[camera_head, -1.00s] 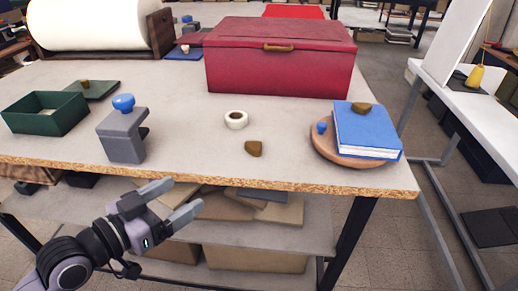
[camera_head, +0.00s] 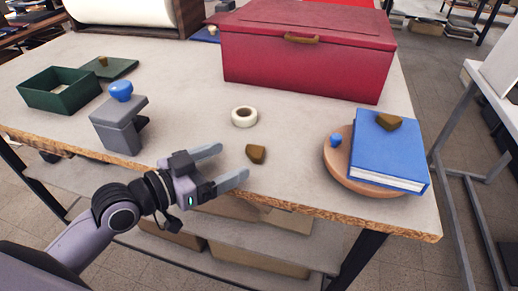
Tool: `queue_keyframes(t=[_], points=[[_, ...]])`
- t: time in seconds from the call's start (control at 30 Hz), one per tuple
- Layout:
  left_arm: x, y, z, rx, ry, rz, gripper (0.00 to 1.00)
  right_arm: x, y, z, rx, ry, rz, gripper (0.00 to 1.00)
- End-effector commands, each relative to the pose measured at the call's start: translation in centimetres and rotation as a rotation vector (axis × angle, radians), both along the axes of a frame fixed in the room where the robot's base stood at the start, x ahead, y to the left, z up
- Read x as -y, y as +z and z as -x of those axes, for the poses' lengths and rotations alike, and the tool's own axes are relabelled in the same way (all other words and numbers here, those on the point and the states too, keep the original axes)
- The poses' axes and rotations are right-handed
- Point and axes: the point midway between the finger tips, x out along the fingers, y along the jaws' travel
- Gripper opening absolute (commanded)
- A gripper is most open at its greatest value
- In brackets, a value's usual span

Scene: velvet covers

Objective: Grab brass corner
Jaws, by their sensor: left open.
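A second brass piece (camera_head: 388,122) lies on top of the blue book (camera_head: 385,155) at the right. My left gripper (camera_head: 228,164) is open and empty over the front edge of the table. Its fingers point right, toward the brass corner on the table, with the fingertips just short of it in the picture. Whether the fingers are level with the table top is hard to tell. My right gripper is not in view.
A tape roll (camera_head: 244,117) lies behind the brass corner. A grey clamp with a blue knob (camera_head: 121,125) stands left of my gripper. A round wooden board (camera_head: 338,160) lies under the book. A red box (camera_head: 305,60) and green box (camera_head: 60,98) stand farther back.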

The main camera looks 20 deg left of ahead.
Motion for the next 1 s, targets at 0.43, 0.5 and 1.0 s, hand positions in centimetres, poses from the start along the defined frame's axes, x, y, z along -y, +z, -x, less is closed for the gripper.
queue_keyframes(t=[0.43, 0.5, 1.0], points=[[3.1, -0.7, -3.8, 0.000, 0.000, 0.003, 0.82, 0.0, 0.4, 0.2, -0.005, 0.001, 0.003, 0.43], [3.4, -0.8, -4.3, 0.001, 0.000, 0.002, 0.82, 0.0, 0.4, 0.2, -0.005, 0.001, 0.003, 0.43], [3.7, -1.0, -4.6, 0.000, -0.001, -0.001, 0.23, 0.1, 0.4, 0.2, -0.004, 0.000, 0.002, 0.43]])
